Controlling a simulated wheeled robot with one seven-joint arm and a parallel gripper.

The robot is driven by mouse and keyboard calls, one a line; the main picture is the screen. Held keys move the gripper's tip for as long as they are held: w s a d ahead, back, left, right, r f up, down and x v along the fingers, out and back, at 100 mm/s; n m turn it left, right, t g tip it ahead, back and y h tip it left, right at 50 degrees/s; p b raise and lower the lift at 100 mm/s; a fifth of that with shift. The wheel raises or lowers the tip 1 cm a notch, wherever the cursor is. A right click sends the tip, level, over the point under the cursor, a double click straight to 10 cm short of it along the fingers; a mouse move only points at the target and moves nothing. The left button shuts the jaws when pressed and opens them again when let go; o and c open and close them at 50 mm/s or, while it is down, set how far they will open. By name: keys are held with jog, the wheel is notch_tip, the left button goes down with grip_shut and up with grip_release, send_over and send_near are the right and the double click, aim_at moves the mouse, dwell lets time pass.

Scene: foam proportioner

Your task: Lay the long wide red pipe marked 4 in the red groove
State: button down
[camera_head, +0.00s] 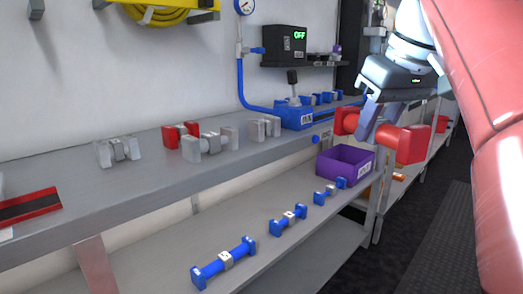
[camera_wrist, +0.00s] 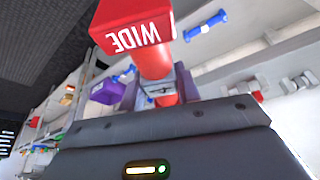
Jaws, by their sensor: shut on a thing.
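My gripper (camera_head: 377,124) is shut on a red pipe (camera_head: 405,142) with block-shaped ends, held in the air at the right, beyond the upper shelf's edge. In the wrist view the pipe (camera_wrist: 152,62) runs between my fingers, and its near end reads "WIDE". A 4 cannot be made out on it. A red strip with a dark, groove-like channel (camera_head: 30,206) lies on the upper shelf at far left, partly cut off by the picture edge. My gripper is far to the right of it. I cannot tell for sure that it is the red groove.
Grey fittings (camera_head: 118,151) and a red one (camera_head: 180,133) stand on the upper shelf (camera_head: 150,190). Several blue pipes (camera_head: 224,262) lie on the lower shelf. A purple bin (camera_head: 345,163) sits below my gripper. A blue lever unit (camera_head: 294,115) stands at the back.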

jog(key=w+f+m+p, duration=0.1)
jog(key=w+f, duration=0.4)
jog(key=f, duration=0.3)
jog(key=w+d+f, duration=0.1)
jog(key=w+f, duration=0.4)
jog(key=f, duration=0.4)
jog(key=w+f+m+p, duration=0.1)
jog(key=w+f, duration=0.4)
jog(key=f, duration=0.3)
jog(key=s+a+f+m+h, duration=0.1)
jog(key=s+f, duration=0.2)
jog(key=f, duration=0.8)
jog(key=s+a+f+m, duration=0.1)
jog(key=s+a+f, duration=0.1)
jog(key=f, duration=0.9)
jog(key=s+a+f+h, duration=0.1)
jog(key=s+f, duration=0.2)
jog(key=f, duration=0.7)
jog(key=s+d+r+p, duration=0.1)
jog(key=d+r+p, duration=0.1)
jog(key=r, duration=3.1)
jog(key=s+d+r+p, duration=0.2)
jog(key=r+p, duration=0.2)
jog(key=r, duration=3)
jog(key=shift+s+r+m+t, duration=0.2)
jog(key=shift+r+m+t, duration=0.05)
jog(key=shift+m+t, duration=0.05)
